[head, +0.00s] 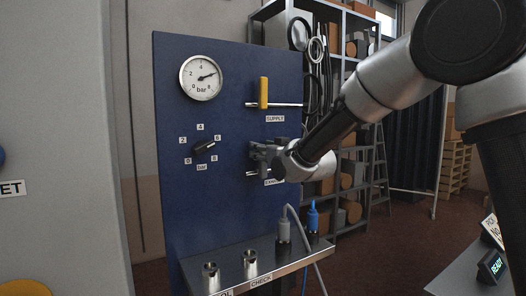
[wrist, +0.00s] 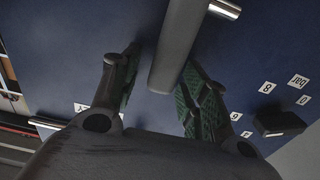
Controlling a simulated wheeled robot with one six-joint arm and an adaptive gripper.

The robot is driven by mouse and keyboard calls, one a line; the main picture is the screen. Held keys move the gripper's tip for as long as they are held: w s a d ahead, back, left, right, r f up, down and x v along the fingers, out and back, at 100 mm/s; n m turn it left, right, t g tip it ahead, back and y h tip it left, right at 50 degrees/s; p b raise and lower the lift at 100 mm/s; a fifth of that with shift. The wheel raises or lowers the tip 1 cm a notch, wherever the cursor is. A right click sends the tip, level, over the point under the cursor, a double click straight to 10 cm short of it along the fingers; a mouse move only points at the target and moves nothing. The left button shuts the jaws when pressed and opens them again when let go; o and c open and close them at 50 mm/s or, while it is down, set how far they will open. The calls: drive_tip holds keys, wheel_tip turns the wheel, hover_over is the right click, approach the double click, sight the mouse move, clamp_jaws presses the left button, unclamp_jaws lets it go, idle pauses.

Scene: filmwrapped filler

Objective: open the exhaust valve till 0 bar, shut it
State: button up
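The exhaust valve's grey lever (wrist: 176,45) stands out between my gripper's fingers in the wrist view. My gripper (wrist: 158,92) is open around it, with a visible gap on the left and the right finger close to it; contact is unclear. In the head view my gripper (head: 262,155) covers most of the exhaust valve and its label. A short end of the exhaust pipe (wrist: 225,9) shows. The pressure gauge (head: 201,78) has its needle pointing right and up, at about 6 bar.
The supply valve's yellow handle (head: 263,92) stands upright across its pipe just above. A black selector knob (head: 204,146) points near 6. A metal shelf (head: 235,264) below carries sockets and grey and blue connectors. A small READY display (head: 492,266) stands at lower right.

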clamp_jaws()
drive_tip(key=w+d+f+m, duration=0.4)
drive_tip(key=d+f+m, duration=0.2)
drive_tip(key=m, duration=1.1)
drive_tip(key=shift+w+d+f+m, duration=0.2)
drive_tip(key=shift+d+f+m, duration=0.1)
drive_tip(key=shift+f, duration=0.6)
drive_tip(key=shift+o, duration=0.2)
unclamp_jaws()
